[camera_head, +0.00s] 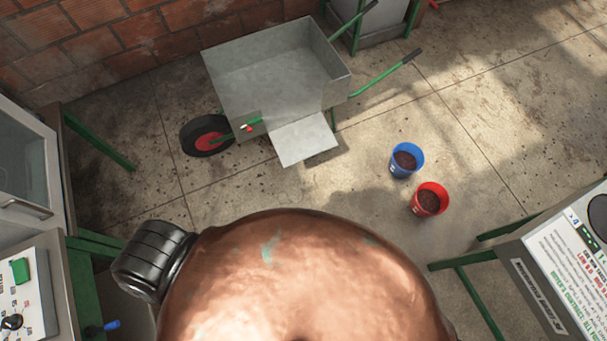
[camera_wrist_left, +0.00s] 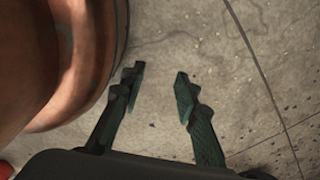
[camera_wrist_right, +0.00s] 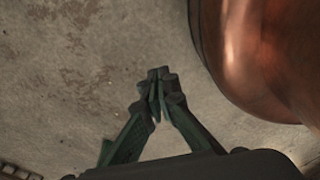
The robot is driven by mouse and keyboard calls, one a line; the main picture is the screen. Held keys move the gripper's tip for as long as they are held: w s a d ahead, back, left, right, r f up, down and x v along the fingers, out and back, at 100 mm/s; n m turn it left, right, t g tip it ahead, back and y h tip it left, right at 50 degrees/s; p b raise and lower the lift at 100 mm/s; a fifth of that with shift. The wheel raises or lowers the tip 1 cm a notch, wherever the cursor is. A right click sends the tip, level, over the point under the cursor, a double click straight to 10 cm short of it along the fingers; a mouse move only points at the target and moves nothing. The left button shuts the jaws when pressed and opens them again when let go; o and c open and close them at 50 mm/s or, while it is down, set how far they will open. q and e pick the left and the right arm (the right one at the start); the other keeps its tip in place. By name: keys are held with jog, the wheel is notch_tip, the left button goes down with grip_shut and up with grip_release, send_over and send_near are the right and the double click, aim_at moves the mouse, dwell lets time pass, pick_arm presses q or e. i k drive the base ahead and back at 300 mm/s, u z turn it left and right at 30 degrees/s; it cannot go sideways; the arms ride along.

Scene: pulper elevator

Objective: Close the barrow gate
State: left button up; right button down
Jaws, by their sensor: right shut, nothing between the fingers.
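The grey metal barrow (camera_head: 270,75) stands on the floor by the brick wall, with a black-and-red wheel at its left and green handles at its right. Its gate (camera_head: 305,138) is a flat panel hanging open from the near side, sloping out and down toward the floor. A small red catch (camera_head: 248,127) shows on the near side, left of the gate. My left gripper (camera_wrist_left: 158,82) is open and empty over bare floor. My right gripper (camera_wrist_right: 158,82) is shut with nothing in it, also over bare floor. Neither gripper shows in the head view.
A blue bucket (camera_head: 406,160) and a red bucket (camera_head: 430,199), both with dark contents, stand on the floor right of the barrow. A control cabinet (camera_head: 25,300) is at the left and a labelled machine (camera_head: 560,260) at the right. The floor before the gate is clear.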

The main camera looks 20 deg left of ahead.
aim_at(305, 138)
jog(key=k, duration=0.65)
jog(key=u, duration=1.4)
jog(key=i, duration=0.5)
